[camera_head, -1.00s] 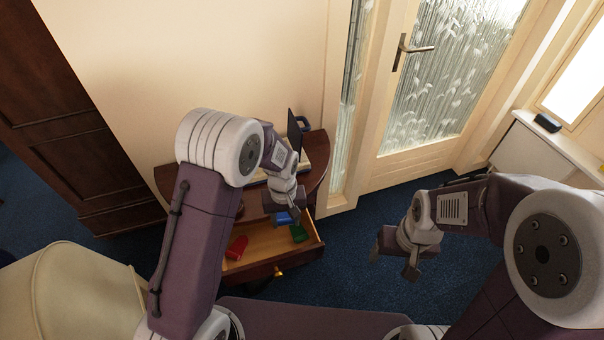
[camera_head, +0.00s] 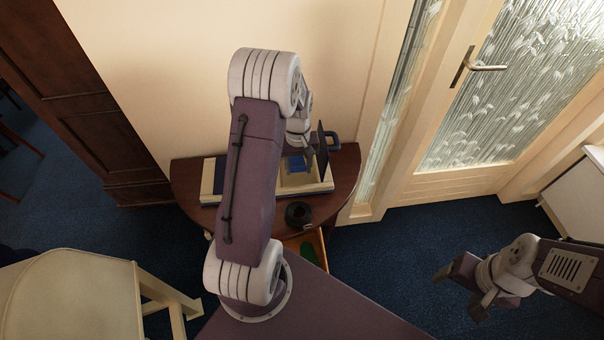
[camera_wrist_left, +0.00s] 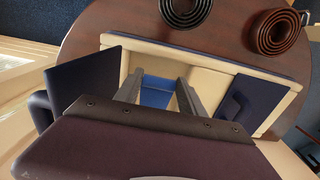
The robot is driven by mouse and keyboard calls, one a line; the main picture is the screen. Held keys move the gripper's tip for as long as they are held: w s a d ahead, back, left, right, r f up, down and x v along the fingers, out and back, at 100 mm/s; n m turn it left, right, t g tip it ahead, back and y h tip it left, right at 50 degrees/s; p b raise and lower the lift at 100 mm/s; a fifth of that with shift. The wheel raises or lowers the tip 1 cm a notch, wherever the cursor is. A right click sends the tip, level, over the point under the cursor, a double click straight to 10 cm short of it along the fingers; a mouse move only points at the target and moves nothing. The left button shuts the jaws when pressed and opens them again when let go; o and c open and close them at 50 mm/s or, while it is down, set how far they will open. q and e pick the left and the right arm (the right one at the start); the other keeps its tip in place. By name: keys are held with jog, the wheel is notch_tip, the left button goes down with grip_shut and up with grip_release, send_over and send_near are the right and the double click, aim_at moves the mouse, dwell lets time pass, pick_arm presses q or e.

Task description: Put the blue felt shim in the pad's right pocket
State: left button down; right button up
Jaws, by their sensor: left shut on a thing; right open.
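The blue felt shim (camera_head: 296,163) is held in my left gripper (camera_head: 299,161), which is shut on it over the right part of the pad (camera_head: 303,184). The pad is cream with dark blue flaps and lies on the half-round table. In the left wrist view the shim (camera_wrist_left: 155,97) shows between the two fingers, above a cream pocket whose dark flap (camera_wrist_left: 88,82) stands open. The other flap (camera_wrist_left: 252,103) lies flat. I cannot tell whether the shim touches the pocket floor. My right gripper (camera_head: 467,287) is open and empty, off to the right over the carpet.
A black coil (camera_head: 298,214) lies on the table in front of the pad; a brown coil (camera_wrist_left: 278,31) lies beside it. The open drawer (camera_head: 291,244) below holds a green piece (camera_head: 308,250). A blue handled object (camera_head: 333,142) stands behind the raised flap.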

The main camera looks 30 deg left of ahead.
aim_at(299, 183)
pick_arm(q)
jog(key=shift+w+f, duration=0.25)
jog(key=shift+f, duration=0.95)
jog(key=shift+s+f, duration=0.15)
jog(key=shift+f, duration=0.25)
notch_tip(299, 183, down, 3)
jog(key=shift+s+r, duration=0.1)
jog(key=shift+r, duration=0.1)
jog(key=shift+w+f, duration=0.1)
jog(key=shift+w, duration=0.1)
jog(key=shift+s+f+b, duration=0.1)
jog(key=shift+f+b, duration=0.05)
jog(key=shift+b, duration=0.15)
jog(key=c, duration=0.7)
grip_release()
